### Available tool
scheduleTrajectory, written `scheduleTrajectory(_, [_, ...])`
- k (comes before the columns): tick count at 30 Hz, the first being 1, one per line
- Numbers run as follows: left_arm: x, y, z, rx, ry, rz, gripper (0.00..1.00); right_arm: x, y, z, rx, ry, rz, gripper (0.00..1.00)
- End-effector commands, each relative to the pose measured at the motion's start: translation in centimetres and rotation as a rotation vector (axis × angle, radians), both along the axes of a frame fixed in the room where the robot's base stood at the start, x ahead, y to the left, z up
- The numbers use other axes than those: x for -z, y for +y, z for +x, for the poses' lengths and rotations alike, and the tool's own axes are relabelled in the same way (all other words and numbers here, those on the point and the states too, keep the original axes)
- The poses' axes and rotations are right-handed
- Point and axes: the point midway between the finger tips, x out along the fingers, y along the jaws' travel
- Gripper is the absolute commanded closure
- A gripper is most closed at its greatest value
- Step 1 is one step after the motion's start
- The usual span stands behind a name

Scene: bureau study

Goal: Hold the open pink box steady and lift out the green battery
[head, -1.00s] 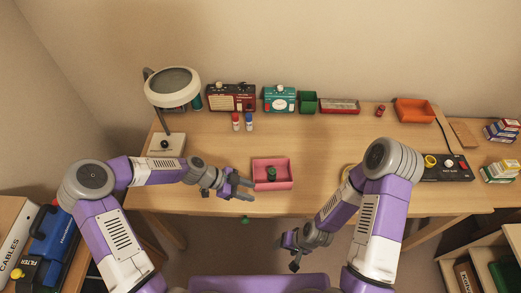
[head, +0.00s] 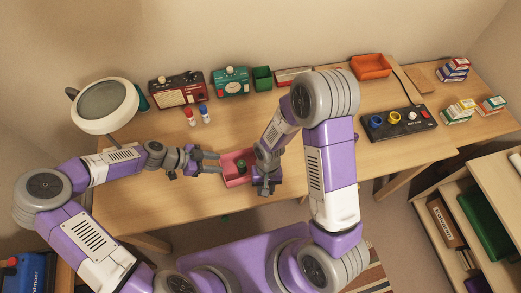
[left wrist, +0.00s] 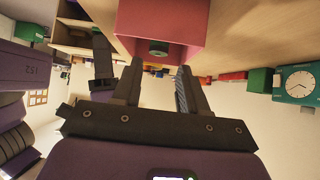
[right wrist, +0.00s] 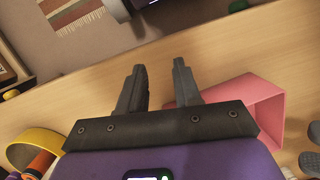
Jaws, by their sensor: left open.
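The open pink box (head: 233,182) sits near the table's front edge, partly hidden by my right arm in the head view. The green battery (head: 241,163) stands inside it. In the left wrist view the box (left wrist: 165,18) is just beyond the fingertips, with the battery (left wrist: 158,48) inside. My left gripper (head: 217,162) is open at the box's left side; I cannot tell if it touches. My right gripper (right wrist: 160,72) is open and empty, beside the box (right wrist: 262,105) and over the table's front edge. It also shows in the head view (head: 266,188).
A magnifier lamp (head: 104,105) stands at the left. An orange tray (head: 371,66) and a black control panel (head: 400,122) are at the right. The table left of the box is clear.

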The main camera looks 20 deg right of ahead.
Motion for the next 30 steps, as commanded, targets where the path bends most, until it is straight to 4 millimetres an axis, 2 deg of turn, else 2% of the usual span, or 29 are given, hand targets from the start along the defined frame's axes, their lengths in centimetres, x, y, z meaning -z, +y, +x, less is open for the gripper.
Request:
scheduleTrajectory(1, [0.0,0.0,0.0,0.000,0.000,0.000,0.57,-1.4,-0.2,1.4,0.005,-0.017,-0.041,0.67])
scheduleTrajectory(5, [0.0,0.0,0.0,0.000,0.000,0.000,0.57,-4.9,-0.8,3.9,0.050,-0.043,-0.142,0.67])
scheduleTrajectory(12, [0.0,0.0,0.0,0.000,0.000,0.000,0.57,-4.9,-1.6,9.3,-0.131,-0.164,-0.091,0.67])
scheduleTrajectory(17, [0.0,0.0,0.0,0.000,0.000,0.000,0.57,-5.2,-1.8,11.3,-0.204,-0.214,-0.081,0.67])
scheduleTrajectory(22, [0.0,0.0,0.0,0.000,0.000,0.000,0.57,-4.1,-2.0,11.7,-0.225,-0.223,-0.080,0.67])
scheduleTrajectory(30, [0.0,0.0,0.0,0.000,0.000,0.000,0.57,0.0,-1.9,11.6,-0.224,-0.222,-0.079,0.67])
